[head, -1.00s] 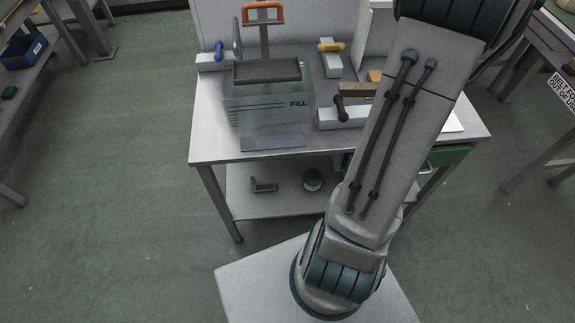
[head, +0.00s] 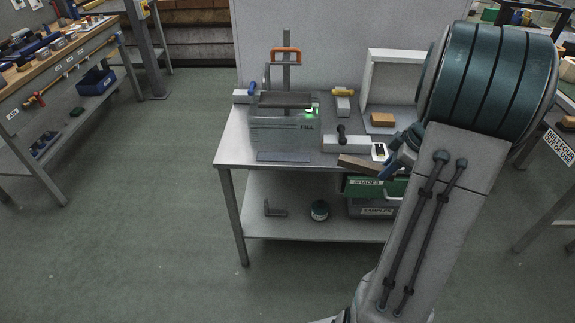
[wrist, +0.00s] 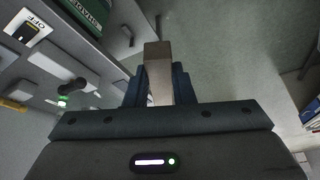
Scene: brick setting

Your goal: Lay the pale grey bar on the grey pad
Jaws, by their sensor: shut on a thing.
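My gripper (head: 393,163) is shut on a bar (head: 358,165), which looks grey-brown in this light. The bar is off the surface, at the table's front edge in the head view, and points left from the fingers. In the wrist view the bar (wrist: 158,60) sticks out straight between the two dark blue fingers (wrist: 158,90). The flat grey pad (head: 283,156) lies bare near the front edge of the metal table, left of the bar. The bar and the pad are apart.
A clear box marked FILL (head: 283,130) with a dark top stands just behind the pad. A pale block with a black lever (head: 346,144) and a switch plate (head: 379,151) lie to the right. Green drawers (head: 370,187) hang below the tabletop.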

